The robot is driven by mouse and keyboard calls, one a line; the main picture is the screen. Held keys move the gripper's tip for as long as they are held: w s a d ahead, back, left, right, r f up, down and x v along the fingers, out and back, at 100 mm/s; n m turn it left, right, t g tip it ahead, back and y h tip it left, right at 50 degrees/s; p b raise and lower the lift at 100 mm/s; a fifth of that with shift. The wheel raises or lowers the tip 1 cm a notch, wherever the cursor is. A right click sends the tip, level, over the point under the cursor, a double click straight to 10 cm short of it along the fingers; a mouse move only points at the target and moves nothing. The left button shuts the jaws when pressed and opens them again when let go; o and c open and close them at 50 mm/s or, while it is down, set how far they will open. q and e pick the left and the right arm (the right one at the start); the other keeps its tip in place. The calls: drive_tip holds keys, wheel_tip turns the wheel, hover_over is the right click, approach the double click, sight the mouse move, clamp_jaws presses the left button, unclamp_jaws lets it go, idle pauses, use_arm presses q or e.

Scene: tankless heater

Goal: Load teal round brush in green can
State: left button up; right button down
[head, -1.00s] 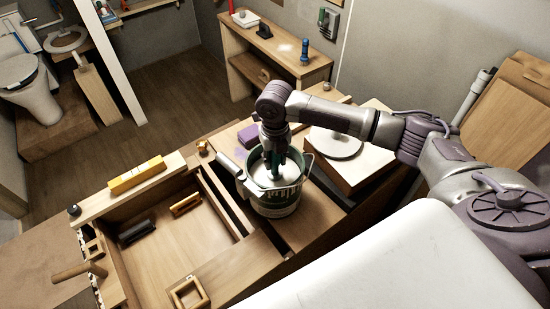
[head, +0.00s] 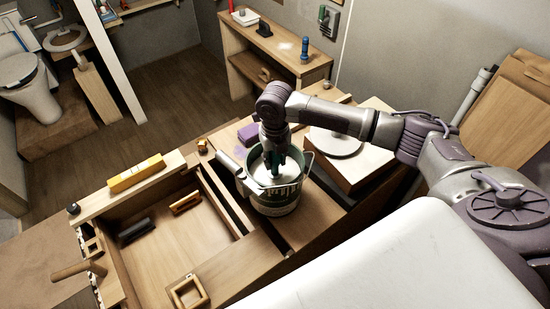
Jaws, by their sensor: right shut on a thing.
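The green can (head: 279,207) stands upright on the wooden bench, its open top showing a white surface inside. My right gripper (head: 273,153) points down over the can's mouth and is shut on the teal round brush (head: 277,168). Only a small teal part of the brush shows below the fingers. Its lower end is at or inside the can's mouth; I cannot tell whether it touches the contents. My left gripper is not in view.
A purple sponge (head: 248,133) lies behind the can. A round grey plate (head: 333,142) rests on a wooden block to the right. An open wooden tray (head: 185,243) is at left, with a yellow level (head: 137,172) on its back edge.

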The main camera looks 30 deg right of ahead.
drive_tip(key=shift+s+p, duration=0.1)
drive_tip(key=shift+p, duration=0.2)
idle(1.2)
wheel_tip(320, 180, up, 2)
drive_tip(key=shift+r+p, duration=0.2)
drive_tip(key=shift+p, duration=0.95)
drive_tip(key=shift+r, duration=2.3)
